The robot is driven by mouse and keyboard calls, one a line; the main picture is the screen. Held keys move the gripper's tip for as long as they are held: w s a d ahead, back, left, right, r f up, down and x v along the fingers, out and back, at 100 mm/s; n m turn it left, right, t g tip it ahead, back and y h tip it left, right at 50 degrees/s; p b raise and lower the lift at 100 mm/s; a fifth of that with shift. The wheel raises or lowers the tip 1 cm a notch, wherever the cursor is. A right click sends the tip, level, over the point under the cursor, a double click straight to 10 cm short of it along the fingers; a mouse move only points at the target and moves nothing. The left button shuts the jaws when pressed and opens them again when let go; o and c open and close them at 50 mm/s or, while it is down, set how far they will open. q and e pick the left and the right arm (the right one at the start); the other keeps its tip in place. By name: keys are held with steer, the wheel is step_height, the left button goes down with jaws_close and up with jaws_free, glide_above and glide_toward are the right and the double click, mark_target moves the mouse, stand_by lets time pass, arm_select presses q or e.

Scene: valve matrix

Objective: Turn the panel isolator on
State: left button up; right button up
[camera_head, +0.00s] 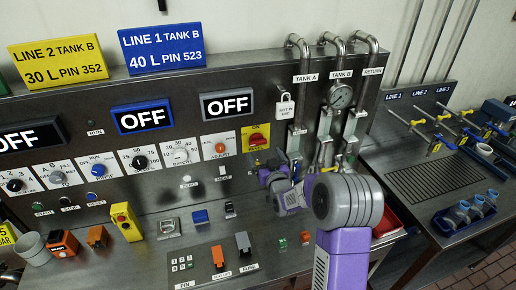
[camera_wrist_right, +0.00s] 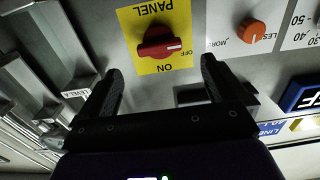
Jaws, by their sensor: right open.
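The panel isolator (camera_head: 258,139) is a red rotary knob on a yellow plate at the right part of the console. In the right wrist view the isolator knob (camera_wrist_right: 158,43) appears upside down, with PANEL above it, ON below it and OFF at its right. Its white mark points right, towards OFF. My right gripper (camera_head: 267,177) is in front of the console, just below the isolator in the head view. In the wrist view its two fingers (camera_wrist_right: 162,75) are apart and empty, with the knob beyond the gap between them. My left gripper is out of view.
A padlocked NOT IN USE tag (camera_head: 285,107) and the pipes with a gauge (camera_head: 340,96) stand to the right. Three displays read OFF. Small switches and fuses cover the lower ledge.

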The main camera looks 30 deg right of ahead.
mark_target(260, 144)
steer(key=shift+p+x, duration=0.6)
steer(key=shift+x, duration=2.55)
steer(key=shift+r, duration=0.1)
steer(key=c, duration=1.1)
steer(key=shift+o, duration=0.2)
steer(key=shift+m+b, duration=0.3)
steer(key=shift+b, duration=0.4)
steer(key=m+b, duration=0.2)
steer(key=b, duration=0.1)
steer(key=m+b, duration=0.2)
steer(key=b, duration=0.2)
steer(key=m+b, duration=0.2)
steer(key=b, duration=0.2)
steer(key=shift+d+f, duration=0.15)
steer(key=shift+f, duration=0.2)
steer(key=shift+r+m+b, duration=0.1)
steer(key=shift+m+b, duration=5.5)
steer(key=shift+b, duration=0.65)
